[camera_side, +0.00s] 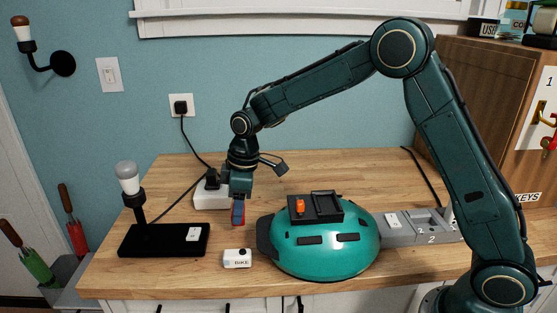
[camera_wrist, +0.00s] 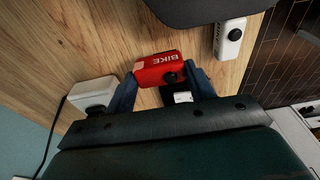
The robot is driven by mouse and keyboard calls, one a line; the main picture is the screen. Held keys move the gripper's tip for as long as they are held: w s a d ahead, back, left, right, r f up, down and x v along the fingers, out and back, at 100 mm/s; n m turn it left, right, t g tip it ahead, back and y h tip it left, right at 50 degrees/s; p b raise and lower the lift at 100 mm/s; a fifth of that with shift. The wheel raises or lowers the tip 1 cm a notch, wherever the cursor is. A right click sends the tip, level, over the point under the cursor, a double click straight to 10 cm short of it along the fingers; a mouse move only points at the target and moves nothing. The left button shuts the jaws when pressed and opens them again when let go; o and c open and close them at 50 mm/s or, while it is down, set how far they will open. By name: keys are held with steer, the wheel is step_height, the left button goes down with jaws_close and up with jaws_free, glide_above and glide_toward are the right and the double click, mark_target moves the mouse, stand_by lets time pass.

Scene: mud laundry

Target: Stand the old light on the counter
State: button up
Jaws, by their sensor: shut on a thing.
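My gripper (camera_side: 238,212) points down over the counter (camera_side: 150,185), between the black lamp base and the teal helmet. It is shut on a red light (camera_wrist: 160,69) marked BIKE, held between the two fingers in the wrist view. In the side view only a narrow reddish part of the light shows, and I cannot tell whether it touches the counter. A white light (camera_side: 237,258), also marked BIKE, stands on the counter nearer the front edge; it also shows in the wrist view (camera_wrist: 228,38). Neither light is marked as old.
The teal helmet (camera_side: 325,250) carries a black mount (camera_side: 323,207) with an orange piece. A black lamp base (camera_side: 163,242) stands left of my gripper. A white box (camera_side: 208,195) with a plug and cords is behind.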

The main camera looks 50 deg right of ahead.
steer(key=shift+f, duration=1.95)
steer(key=shift+f, duration=0.15)
steer(key=o, duration=1)
step_height(320, 180, up, 12)
steer(key=s+d, duration=0.1)
steer(key=shift+s+d, duration=0.15)
